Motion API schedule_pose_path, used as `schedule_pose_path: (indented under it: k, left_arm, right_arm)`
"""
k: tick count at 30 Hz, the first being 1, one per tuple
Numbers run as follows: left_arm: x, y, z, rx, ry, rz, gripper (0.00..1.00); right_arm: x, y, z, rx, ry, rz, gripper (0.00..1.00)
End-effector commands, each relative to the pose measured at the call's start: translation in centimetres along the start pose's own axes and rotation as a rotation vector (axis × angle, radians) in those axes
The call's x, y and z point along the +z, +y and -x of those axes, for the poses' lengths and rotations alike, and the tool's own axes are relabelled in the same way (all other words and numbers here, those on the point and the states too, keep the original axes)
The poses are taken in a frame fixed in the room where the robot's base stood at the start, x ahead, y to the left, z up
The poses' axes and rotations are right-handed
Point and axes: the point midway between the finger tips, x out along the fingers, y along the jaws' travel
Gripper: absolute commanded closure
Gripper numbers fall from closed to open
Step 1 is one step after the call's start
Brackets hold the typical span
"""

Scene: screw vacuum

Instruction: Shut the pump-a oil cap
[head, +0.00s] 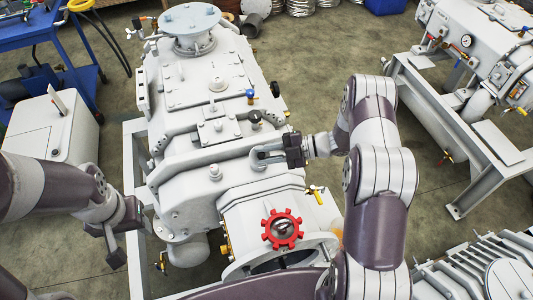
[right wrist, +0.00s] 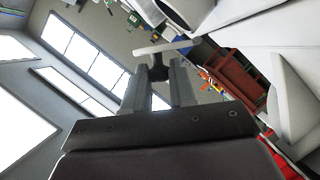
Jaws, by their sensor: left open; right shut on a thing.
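The light grey pump (head: 225,135) fills the middle of the head view. My right gripper (head: 256,157) is over its near upper part, shut on a small dark piece. The right wrist view shows this dark piece (right wrist: 157,71) between the fingertips, with a light grey bar across its far end. I cannot tell for sure whether it is the oil cap. A red lobed knob (head: 283,229) sits on the pump's near end, apart from the gripper. My left gripper (head: 115,245) is open and empty, left of the pump's near end.
A second grey machine (head: 490,60) with a gauge stands on a frame at the right. A blue cart (head: 40,35) is at the upper left, and a white box (head: 50,135) is below it. A finned grey unit (head: 480,270) is at the lower right. Bare floor lies between the machines.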

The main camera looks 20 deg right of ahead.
Motion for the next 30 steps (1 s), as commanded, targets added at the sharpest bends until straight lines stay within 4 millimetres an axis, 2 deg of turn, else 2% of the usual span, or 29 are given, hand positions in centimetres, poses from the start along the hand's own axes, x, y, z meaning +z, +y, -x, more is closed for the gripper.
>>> schedule_pose_path:
  k: [8,30]
  left_arm:
    - [0.1,0.0,-0.4,0.0,0.0,0.0,0.5]
    - [0.4,0.0,-3.0,0.0,0.0,0.0,0.5]
  right_arm:
    - [0.7,0.4,-0.2,-0.055,-0.002,-0.128,1.0]
    - [3.6,1.1,-1.4,-0.282,-0.002,-0.676,1.0]
